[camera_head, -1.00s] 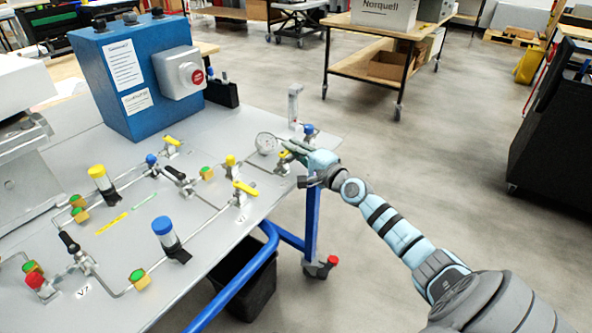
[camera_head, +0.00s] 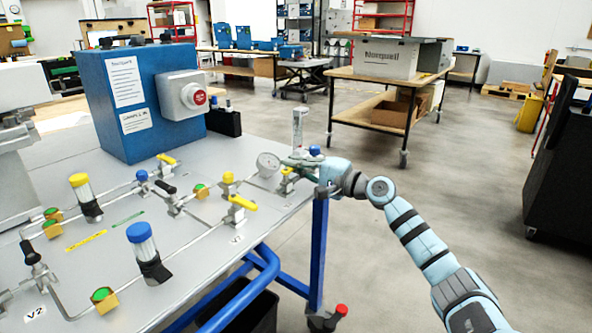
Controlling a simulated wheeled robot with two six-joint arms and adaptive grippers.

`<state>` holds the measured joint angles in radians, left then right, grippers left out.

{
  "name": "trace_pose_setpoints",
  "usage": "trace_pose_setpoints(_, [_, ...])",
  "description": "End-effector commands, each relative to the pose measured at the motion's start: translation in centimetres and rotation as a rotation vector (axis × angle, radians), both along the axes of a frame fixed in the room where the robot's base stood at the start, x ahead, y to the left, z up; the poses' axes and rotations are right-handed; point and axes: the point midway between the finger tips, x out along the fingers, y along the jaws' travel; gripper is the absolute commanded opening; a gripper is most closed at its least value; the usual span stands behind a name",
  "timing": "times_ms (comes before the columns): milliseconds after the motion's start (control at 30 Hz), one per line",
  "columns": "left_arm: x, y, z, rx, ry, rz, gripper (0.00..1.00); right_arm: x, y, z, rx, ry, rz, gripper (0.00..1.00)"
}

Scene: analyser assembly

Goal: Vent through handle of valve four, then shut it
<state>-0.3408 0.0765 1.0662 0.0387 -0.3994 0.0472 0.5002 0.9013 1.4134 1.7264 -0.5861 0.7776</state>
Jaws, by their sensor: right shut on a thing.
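My right gripper (camera_head: 303,161) reaches in from the right over the far right end of the metal bench. It is shut at a valve with a yellow handle (camera_head: 287,171), next to a round pressure gauge (camera_head: 268,164). The fingers hide part of this handle, and I cannot read a label naming this valve. Another valve with a yellow lever (camera_head: 243,203) stands nearer on the pipe line, with a small label in front. My left gripper is not in view.
A blue box with a red stop button (camera_head: 193,96) stands at the back of the bench (camera_head: 190,267). Blue-capped (camera_head: 140,232) and yellow-capped (camera_head: 80,181) cylinders rise among the pipes.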

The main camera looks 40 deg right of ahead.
Motion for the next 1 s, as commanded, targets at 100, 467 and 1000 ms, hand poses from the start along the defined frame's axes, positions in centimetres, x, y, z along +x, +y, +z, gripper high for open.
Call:
trace_pose_setpoints(100, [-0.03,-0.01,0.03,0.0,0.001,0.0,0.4,0.0,-0.02,0.0,-0.001,0.001,-0.001,0.0])
trace_pose_setpoints(467, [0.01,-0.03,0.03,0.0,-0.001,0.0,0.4,0.01,0.03,-0.01,0.0,0.001,0.0,0.28])
trace_pose_setpoints(1000, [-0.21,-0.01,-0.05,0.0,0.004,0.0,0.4,0.14,0.22,-0.07,0.001,0.001,0.004,0.28])
